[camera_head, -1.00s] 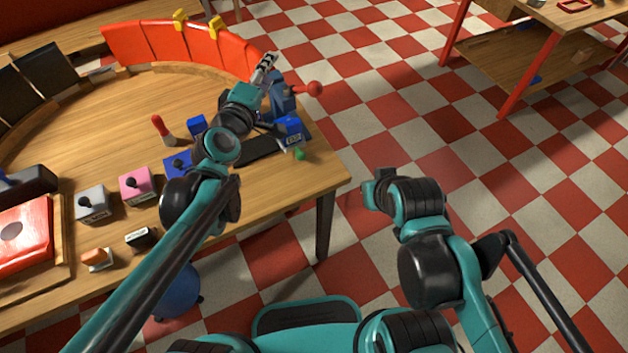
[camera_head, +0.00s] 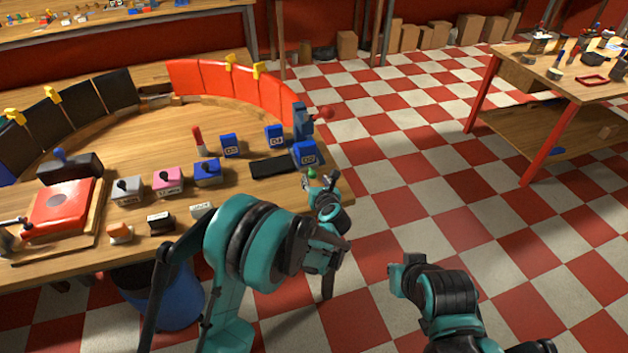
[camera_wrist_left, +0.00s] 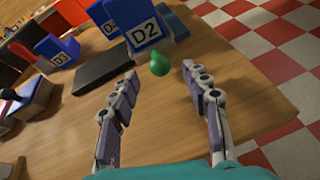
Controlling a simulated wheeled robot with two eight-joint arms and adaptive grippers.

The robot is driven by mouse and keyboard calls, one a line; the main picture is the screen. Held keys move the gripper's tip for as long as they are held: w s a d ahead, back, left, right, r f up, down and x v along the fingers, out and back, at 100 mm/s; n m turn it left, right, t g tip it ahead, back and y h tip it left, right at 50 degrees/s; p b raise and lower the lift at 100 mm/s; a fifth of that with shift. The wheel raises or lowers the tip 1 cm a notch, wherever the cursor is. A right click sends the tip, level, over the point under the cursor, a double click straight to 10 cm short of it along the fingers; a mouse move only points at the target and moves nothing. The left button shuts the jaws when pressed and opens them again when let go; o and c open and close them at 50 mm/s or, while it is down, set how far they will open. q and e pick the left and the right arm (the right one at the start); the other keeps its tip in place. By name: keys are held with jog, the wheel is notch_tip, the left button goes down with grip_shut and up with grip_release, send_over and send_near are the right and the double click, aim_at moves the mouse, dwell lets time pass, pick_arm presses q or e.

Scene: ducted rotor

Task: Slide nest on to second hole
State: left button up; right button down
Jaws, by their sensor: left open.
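A small green knob-like piece (camera_head: 311,173) sits near the table's right front corner, in front of the blue D2 block (camera_head: 304,155). It also shows in the left wrist view (camera_wrist_left: 160,64). My left gripper (camera_head: 321,181) is open at this corner. In the left wrist view its two fingers (camera_wrist_left: 160,72) are spread to either side of the green piece, with nothing seen between them in contact. A flat dark plate (camera_head: 275,167) lies left of the D2 block. I cannot tell which thing is the nest or where the second hole is. My right gripper does not show.
Blue D3 (camera_head: 229,146) and D4 (camera_head: 274,136) blocks stand behind the plate. Pink (camera_head: 168,181) and grey (camera_head: 127,190) boxes are left. Checkered floor lies right.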

aim_at(313, 176)
pick_arm(q)
jog(key=b+x, duration=0.1)
jog(key=x, duration=0.3)
jog(key=shift+w, duration=0.3)
grip_shut()
jog(key=shift+w+d, duration=0.25)
jog(key=shift+d, duration=0.6)
jog(key=shift+w+d, duration=0.25)
jog(key=shift+d, duration=0.6)
